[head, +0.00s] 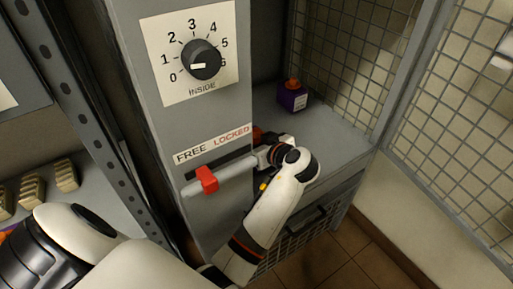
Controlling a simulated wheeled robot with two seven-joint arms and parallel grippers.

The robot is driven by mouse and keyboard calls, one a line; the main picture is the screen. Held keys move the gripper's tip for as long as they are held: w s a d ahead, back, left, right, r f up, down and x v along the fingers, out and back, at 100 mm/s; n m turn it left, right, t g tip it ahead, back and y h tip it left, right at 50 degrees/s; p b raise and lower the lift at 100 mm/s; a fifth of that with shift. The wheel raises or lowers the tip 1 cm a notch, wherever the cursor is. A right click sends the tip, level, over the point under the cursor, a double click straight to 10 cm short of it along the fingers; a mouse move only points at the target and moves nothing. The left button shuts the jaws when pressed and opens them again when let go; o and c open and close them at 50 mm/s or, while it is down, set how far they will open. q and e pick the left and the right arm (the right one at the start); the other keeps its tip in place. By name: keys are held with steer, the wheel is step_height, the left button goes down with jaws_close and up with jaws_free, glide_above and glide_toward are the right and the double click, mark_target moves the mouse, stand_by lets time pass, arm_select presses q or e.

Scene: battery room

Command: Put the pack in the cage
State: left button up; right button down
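A purple pack (292,97) with an orange top and a pale label stands upright on the grey floor of the cage (340,132), near its back left. The cage has mesh walls, and its front is open. A jointed white arm, apparently my right, reaches up from the bottom. Its gripper (264,149) is at the right edge of the grey post, below and in front of the pack and apart from it. The fingers are partly hidden, so I cannot tell whether they are open or shut. My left gripper is out of view; a white and black arm part shows at lower left.
The grey post carries a dial (203,60) marked INSIDE and a bar with a red block (207,180) under the words FREE and LOCKED. A mesh door panel (455,110) stands at the right. Several tan blocks (66,174) sit on a left shelf. Tiled floor is at lower right.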

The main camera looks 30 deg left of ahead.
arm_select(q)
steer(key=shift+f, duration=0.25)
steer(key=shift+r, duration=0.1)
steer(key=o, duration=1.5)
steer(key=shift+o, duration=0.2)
